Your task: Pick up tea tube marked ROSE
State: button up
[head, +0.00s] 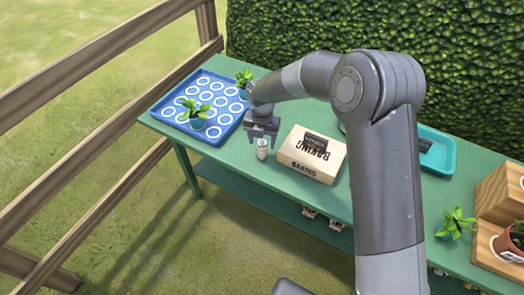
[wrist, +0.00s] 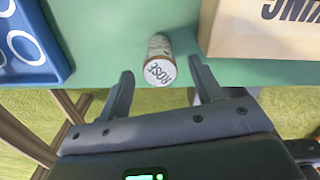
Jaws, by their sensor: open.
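The tea tube marked ROSE (wrist: 160,70) stands on the green table near its front edge; its lid label reads ROSE in the wrist view. It also shows in the head view (head: 262,149), as a small whitish cylinder just below my gripper. My gripper (head: 262,138) is open, and its two fingers (wrist: 160,84) point toward the tube, one on each side of it in the wrist view. The fingers appear apart from the tube. Whether the tips are level with it is hard to tell.
A cardboard box marked BAKING (head: 311,155) stands close to the right of the tube. A blue tray (head: 213,137) with white rings and potted plants lies to the left. A teal tray (head: 437,155) is farther right. The green table's (head: 232,163) front edge is close to the tube.

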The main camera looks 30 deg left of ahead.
aim_at(262, 149)
jog(key=shift+w+f, duration=0.15)
jog(key=shift+f, duration=2.65)
jog(key=shift+c, duration=0.3)
jog(key=c, duration=1)
jog(key=shift+r, duration=0.1)
